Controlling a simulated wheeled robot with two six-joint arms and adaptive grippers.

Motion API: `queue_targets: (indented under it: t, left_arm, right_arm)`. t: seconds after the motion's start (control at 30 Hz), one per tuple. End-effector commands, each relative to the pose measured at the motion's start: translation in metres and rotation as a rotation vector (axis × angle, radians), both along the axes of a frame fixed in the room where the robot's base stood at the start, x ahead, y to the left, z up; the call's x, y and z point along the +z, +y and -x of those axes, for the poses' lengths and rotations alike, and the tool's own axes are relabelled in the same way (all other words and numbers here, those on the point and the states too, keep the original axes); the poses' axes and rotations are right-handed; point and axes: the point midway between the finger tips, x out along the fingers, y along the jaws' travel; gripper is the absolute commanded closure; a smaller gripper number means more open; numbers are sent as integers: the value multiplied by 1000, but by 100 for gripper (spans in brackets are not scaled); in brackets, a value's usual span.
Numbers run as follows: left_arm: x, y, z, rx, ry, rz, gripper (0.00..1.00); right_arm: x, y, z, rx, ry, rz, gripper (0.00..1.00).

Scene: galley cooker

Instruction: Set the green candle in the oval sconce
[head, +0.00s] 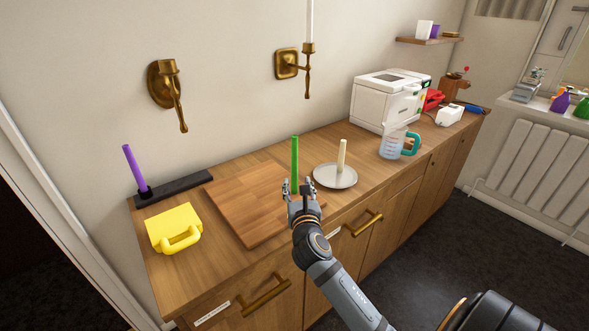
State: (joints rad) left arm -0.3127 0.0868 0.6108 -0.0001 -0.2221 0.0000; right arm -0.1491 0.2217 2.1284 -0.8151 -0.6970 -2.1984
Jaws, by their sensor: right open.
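The green candle (295,159) stands upright at the right part of the wooden board on the counter. Its lower end is hidden behind my right gripper (298,186). My right gripper is open, with its fingers at the candle's lower part; I cannot tell whether they touch it. The oval sconce (160,85) is brass, with an oval wall plate and an empty-looking cup on top. It hangs on the wall at the upper left, well above and left of the candle. My left gripper is not in view.
A second brass sconce with a square plate (286,64) holds a white candle (310,22). A cream candle (341,155) stands on a grey plate (335,176) right of the green one. The board (245,205) is otherwise bare. A purple candle (134,167) and yellow object (173,229) are left.

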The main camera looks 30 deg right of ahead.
Motion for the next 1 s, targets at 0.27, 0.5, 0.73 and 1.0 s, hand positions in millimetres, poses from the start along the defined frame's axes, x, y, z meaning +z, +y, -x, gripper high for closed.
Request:
queue_targets:
  t: [0.27, 0.5, 0.73, 1.0]
  left_arm:
    - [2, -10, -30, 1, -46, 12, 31]
    - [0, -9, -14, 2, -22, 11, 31]
    - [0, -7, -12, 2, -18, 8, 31]
    - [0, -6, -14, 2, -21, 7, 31]
  right_arm:
    - [7, -13, -32, 0, -1, 0, 54]
    - [5, -21, -48, 2, 1, -2, 54]
    - [5, -20, -47, 2, 1, -2, 67]
    - [5, -20, -47, 2, 1, -2, 100]
